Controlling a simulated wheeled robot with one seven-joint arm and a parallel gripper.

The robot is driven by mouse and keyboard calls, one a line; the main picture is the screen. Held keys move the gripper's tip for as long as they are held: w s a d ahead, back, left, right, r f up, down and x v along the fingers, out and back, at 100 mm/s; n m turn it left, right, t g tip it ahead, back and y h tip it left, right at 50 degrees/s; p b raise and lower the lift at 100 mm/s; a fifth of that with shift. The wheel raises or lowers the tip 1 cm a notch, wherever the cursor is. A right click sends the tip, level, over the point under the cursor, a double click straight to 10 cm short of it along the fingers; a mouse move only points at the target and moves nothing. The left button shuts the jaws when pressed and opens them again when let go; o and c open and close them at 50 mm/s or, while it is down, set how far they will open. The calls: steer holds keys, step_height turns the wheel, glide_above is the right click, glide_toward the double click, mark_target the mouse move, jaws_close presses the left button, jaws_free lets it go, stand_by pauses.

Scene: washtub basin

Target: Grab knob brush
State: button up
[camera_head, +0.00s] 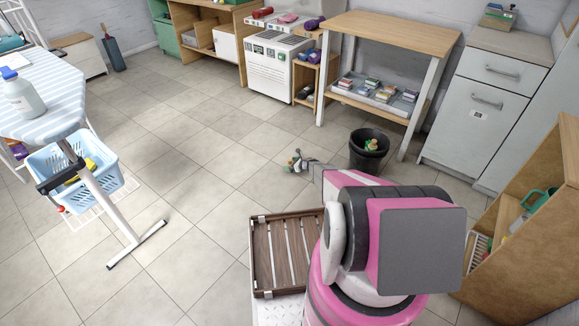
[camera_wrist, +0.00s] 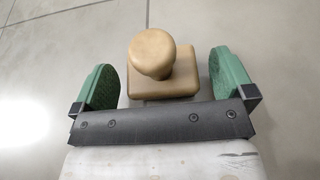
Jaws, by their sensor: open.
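The knob brush (camera_wrist: 160,67), a pale wooden block with a round knob on top, is in the middle of the wrist view. My gripper (camera_wrist: 163,86) is open, with one green-padded finger on each side of the brush. A gap shows between each finger and the block. In the head view my gripper (camera_head: 297,161) is small, low over the tiled floor at the end of my pink arm; the brush is too small to make out clearly there.
A black bucket (camera_head: 369,150) with small coloured items stands right of my gripper. A wooden slatted crate (camera_head: 262,275) is nearer. A wooden table (camera_head: 390,34) and grey cabinet (camera_head: 480,100) stand behind. Floor left of my gripper is clear.

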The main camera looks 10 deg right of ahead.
steer(key=shift+w+a+f, duration=0.3)
steer(key=shift+w+a, duration=0.15)
steer(key=shift+w, duration=0.05)
steer(key=c, duration=0.9)
steer(key=shift+c, duration=0.2)
steer(key=shift+r, duration=0.1)
